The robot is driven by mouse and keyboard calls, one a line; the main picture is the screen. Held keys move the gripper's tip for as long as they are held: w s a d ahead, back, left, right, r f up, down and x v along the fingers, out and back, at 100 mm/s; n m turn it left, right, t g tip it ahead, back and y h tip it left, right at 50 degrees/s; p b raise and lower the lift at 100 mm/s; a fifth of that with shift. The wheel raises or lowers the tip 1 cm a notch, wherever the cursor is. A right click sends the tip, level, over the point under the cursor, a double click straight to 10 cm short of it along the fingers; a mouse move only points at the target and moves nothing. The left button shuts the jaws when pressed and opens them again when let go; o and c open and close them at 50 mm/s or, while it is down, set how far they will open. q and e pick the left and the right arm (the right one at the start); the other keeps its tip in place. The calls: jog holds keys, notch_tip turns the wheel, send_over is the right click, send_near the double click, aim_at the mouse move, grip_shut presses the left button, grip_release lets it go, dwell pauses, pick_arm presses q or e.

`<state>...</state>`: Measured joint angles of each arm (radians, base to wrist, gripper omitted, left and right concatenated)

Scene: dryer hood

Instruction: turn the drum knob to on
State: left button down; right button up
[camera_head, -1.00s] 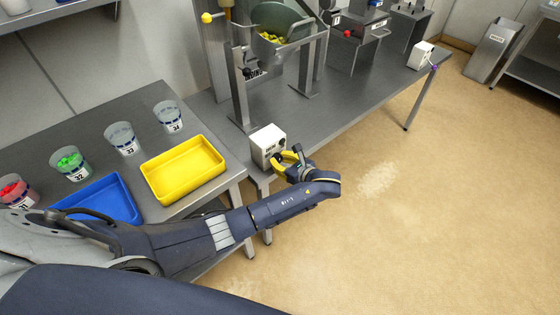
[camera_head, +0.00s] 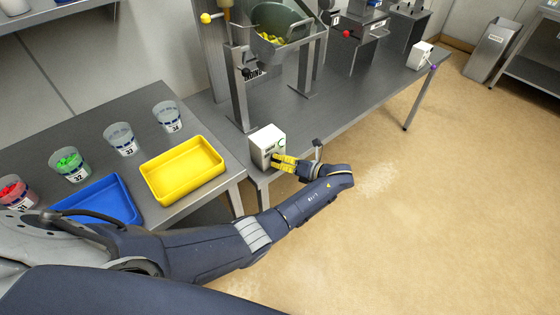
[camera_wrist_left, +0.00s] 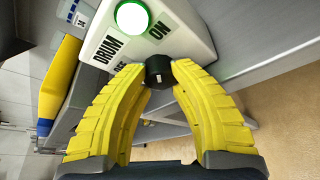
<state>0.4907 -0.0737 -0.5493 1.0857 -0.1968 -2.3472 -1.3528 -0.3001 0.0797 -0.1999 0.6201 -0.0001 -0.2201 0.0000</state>
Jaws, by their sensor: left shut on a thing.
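The white drum control box (camera_head: 267,146) stands at the front edge of the long metal bench. Its face shows close up in the left wrist view (camera_wrist_left: 183,25), with the words DRUM and ON and a partly hidden OFF. A round green lamp (camera_wrist_left: 132,17) on it looks lit. The black drum knob (camera_wrist_left: 158,69) sits between the yellow fingertips of my left gripper (camera_head: 277,160), which is shut on it. My right gripper is not in view.
A yellow tray (camera_head: 150,180) and a blue tray (camera_head: 72,192) lie on the left table beside several cups. A drum (camera_head: 284,32) with yellow pieces hangs in a metal frame behind the box. Another white box (camera_head: 420,55) stands far right. Open floor lies right.

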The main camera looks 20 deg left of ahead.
pick_arm(q)
jog(key=shift+m+y, duration=0.3)
jog(key=shift+m, duration=0.1)
jog(key=c, duration=1.3)
grip_release()
notch_tip(320, 180, up, 10)
